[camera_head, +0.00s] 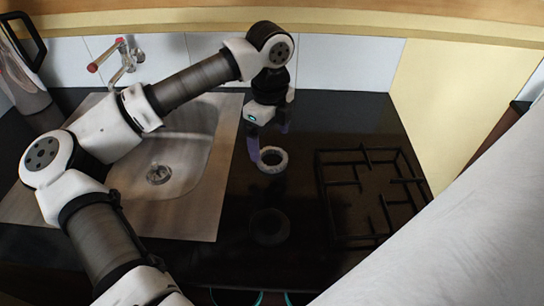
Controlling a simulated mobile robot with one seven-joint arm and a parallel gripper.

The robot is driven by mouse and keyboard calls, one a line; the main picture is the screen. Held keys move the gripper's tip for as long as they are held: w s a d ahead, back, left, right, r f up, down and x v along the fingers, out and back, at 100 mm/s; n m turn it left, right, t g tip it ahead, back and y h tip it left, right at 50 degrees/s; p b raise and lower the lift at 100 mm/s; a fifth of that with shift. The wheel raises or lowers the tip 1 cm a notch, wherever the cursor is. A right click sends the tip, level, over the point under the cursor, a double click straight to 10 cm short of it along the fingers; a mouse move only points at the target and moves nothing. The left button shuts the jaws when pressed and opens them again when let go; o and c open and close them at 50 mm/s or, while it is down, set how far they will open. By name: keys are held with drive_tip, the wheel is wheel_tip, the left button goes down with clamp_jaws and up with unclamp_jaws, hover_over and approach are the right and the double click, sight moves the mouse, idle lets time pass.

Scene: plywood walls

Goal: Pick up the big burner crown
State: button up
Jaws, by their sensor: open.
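A light grey ring, which looks like the big burner crown (272,168), lies on the black worktop between the sink and the hob grate. My gripper (269,146) points down above and just behind it. Its two purplish fingers are spread apart with nothing visible between them. The left fingertip appears close to the ring's upper left rim; I cannot tell whether it touches. The ring's whole outline shows, apart from a small part near that fingertip.
A dark round piece (270,227) lies nearer on the worktop. A black grate (335,205) stands to the right. A steel sink (200,215) with a tap (127,58) is on the left, under my arm. A kettle-like vessel (22,80) is far left. A pale grey surface fills the lower right.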

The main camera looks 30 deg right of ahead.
sight(272, 162)
drive_tip(key=f, duration=0.1)
drive_tip(key=f+p, duration=0.1)
drive_tip(key=f, duration=0.1)
drive_tip(key=f+p, duration=0.1)
drive_tip(key=f, duration=0.1)
drive_tip(key=shift+s+d, duration=0.15)
drive_tip(key=shift+s, duration=0.1)
drive_tip(key=shift+c, duration=0.2)
drive_tip(key=c, duration=1)
drive_tip(key=shift+c, duration=0.2)
drive_tip(key=shift+r, duration=0.2)
